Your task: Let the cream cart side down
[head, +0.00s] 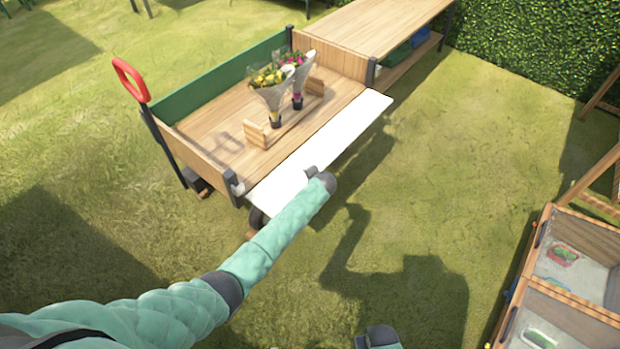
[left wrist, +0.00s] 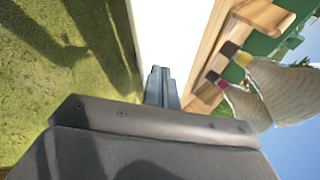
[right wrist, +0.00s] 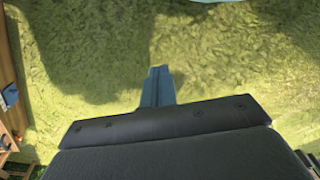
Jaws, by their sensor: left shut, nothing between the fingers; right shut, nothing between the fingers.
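The cream cart side (head: 345,132) is the long pale panel along the near edge of the wooden cart (head: 210,118). It is swung outward from the bed, but its exact tilt is hard to tell. My left gripper (head: 311,172) is at the panel's outer edge, near the middle of its length. In the left wrist view the shut, empty fingers (left wrist: 160,73) lie in front of the cream panel (left wrist: 172,30); contact cannot be told. My right gripper (right wrist: 159,72) is shut and empty above the grass, with part of that arm at the head view's bottom edge.
Two wrapped bouquets (head: 270,90) stand in a wooden holder on the cart bed. The cart has a green far side (head: 220,82) and a red handle (head: 130,80). A wooden bench (head: 380,25) stands behind it. A wood-framed box (head: 570,285) is at right. Grass between is open.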

